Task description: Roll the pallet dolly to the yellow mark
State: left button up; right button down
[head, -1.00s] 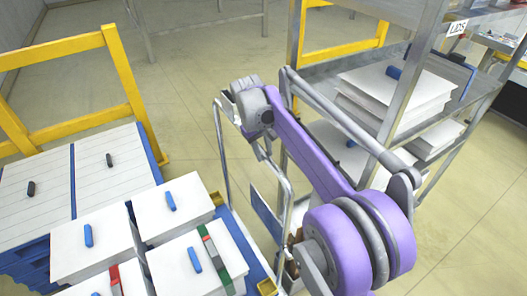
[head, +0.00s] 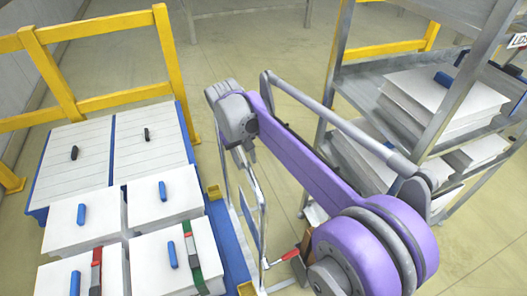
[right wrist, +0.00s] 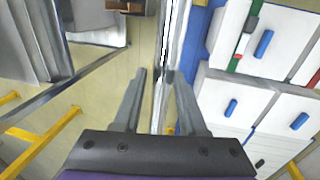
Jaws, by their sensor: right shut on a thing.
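The blue pallet dolly (head: 236,262), with yellow corner pieces, is at the lower left of the head view. It carries white lidded boxes (head: 162,194) with blue handles. A bright metal push frame (head: 262,205) stands upright along its right side. My right gripper (head: 246,152) is at the upper part of this frame. In the right wrist view its fingers (right wrist: 157,76) are shut on a metal bar (right wrist: 172,35) of the frame. My arm hides part of the frame. My left gripper is out of view. I see no yellow floor mark.
A metal shelf rack (head: 345,95) with white stacks stands close on the right. A yellow guard rail (head: 95,95) runs behind white slatted panels (head: 150,135) at the left. Open floor (head: 270,55) lies beyond my gripper.

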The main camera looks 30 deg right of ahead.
jog(key=shift+s+d, duration=0.15)
jog(key=shift+d, duration=0.9)
jog(key=c, duration=0.6)
grip_release()
jog(key=shift+d, duration=0.2)
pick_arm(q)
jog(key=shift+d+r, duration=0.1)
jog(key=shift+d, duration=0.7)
pick_arm(e)
jog(key=shift+s+d, duration=0.15)
jog(key=shift+d, duration=0.55)
jog(key=shift+a, duration=0.3)
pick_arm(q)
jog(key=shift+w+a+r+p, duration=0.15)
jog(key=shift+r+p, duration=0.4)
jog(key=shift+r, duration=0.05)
pick_arm(e)
jog(key=r, duration=0.3)
jog(key=a+r, duration=0.1)
jog(key=r, duration=0.6)
jog(key=shift+w+a+r, duration=0.2)
jog(key=shift+a+r, duration=0.05)
jog(key=shift+a, duration=0.15)
